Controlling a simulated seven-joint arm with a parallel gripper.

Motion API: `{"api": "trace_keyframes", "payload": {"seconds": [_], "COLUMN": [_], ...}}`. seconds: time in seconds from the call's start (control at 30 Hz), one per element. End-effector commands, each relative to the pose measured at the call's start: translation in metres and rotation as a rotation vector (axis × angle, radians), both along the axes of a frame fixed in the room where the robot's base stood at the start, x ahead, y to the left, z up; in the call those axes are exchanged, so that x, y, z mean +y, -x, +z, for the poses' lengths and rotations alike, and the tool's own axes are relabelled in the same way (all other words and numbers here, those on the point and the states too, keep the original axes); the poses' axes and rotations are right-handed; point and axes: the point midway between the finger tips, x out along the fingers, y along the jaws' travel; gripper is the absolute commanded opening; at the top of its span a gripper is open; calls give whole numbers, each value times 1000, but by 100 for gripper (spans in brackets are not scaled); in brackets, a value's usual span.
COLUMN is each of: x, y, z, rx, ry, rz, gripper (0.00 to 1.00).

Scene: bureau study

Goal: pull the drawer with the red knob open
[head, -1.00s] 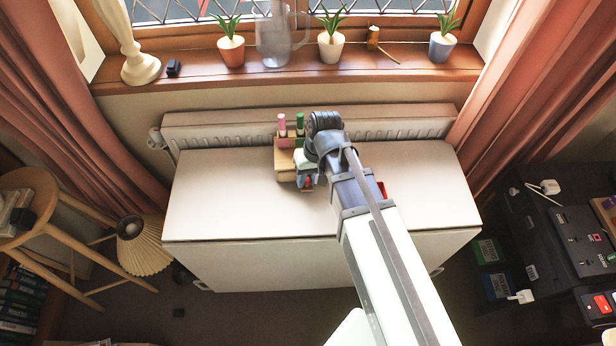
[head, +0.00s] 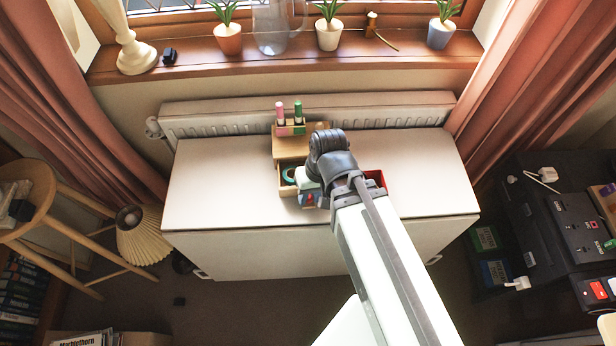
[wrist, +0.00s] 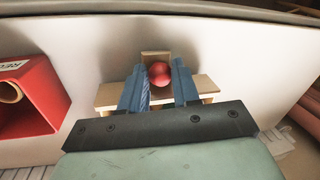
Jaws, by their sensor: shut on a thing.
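A small wooden drawer unit (head: 284,146) stands on the white cabinet top. Its drawer (head: 287,190) is pulled out toward the front, and a teal ring (head: 289,174) shows inside it. My gripper (head: 309,198) is at the front of this drawer, and my wrist covers part of the unit. In the wrist view the red knob (wrist: 159,74) sits between the two blue fingers of my gripper (wrist: 160,82), which are shut on it.
A red box (head: 376,177) stands to the right, partly behind my arm; it also shows in the wrist view (wrist: 30,98). Pink and green capped bottles (head: 298,112) stand atop the unit. The white cabinet top (head: 220,185) is clear on the left.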

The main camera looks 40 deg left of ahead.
Motion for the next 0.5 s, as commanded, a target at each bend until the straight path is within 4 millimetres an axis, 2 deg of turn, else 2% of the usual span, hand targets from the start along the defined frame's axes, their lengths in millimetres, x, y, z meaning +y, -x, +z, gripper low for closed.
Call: {"api": "trace_keyframes", "payload": {"seconds": [0.03,0.3,0.33,0.5], "x": [-4,-3,-3,-3], "y": [4,3,3,3], "z": [0,0,0,0], "rx": [1,2,2,1], "ry": [0,1,1,2], "rz": [1,1,1,1], "gripper": [0,0,32,48]}}
